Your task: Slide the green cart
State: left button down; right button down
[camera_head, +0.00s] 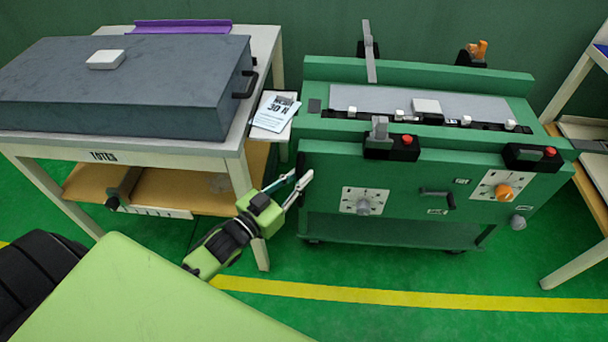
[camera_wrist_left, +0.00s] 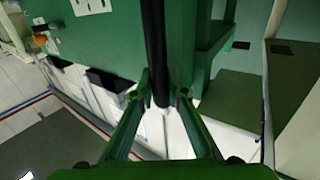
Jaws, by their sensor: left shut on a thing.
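The green cart (camera_head: 400,215) stands in the middle to right of the head view, with a black upright handle (camera_head: 301,165) on its left side. My left gripper (camera_head: 293,184) is at the cart's left edge, its fingers shut on that handle. The left wrist view shows the black handle bar (camera_wrist_left: 156,60) between the two fingertips (camera_wrist_left: 161,92), with the cart's green side (camera_wrist_left: 115,45) behind it. My right gripper is not in view.
A white table (camera_head: 235,140) with a grey case (camera_head: 120,85) stands close to the cart's left. Another bench (camera_head: 585,180) is at the right. A yellow line (camera_head: 400,298) crosses the green floor in front, which is clear.

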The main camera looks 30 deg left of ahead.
pick_arm(q)
jog(key=shift+a, duration=0.2)
jog(key=c, duration=2.1)
grip_release()
jog(key=shift+o, duration=0.6)
jog(key=shift+s+a, duration=0.1)
jog(key=shift+a, duration=0.05)
jog(key=shift+s, duration=0.1)
jog(key=v, duration=1.1)
jog(key=shift+s, duration=0.4)
jog(key=shift+f, duration=0.15)
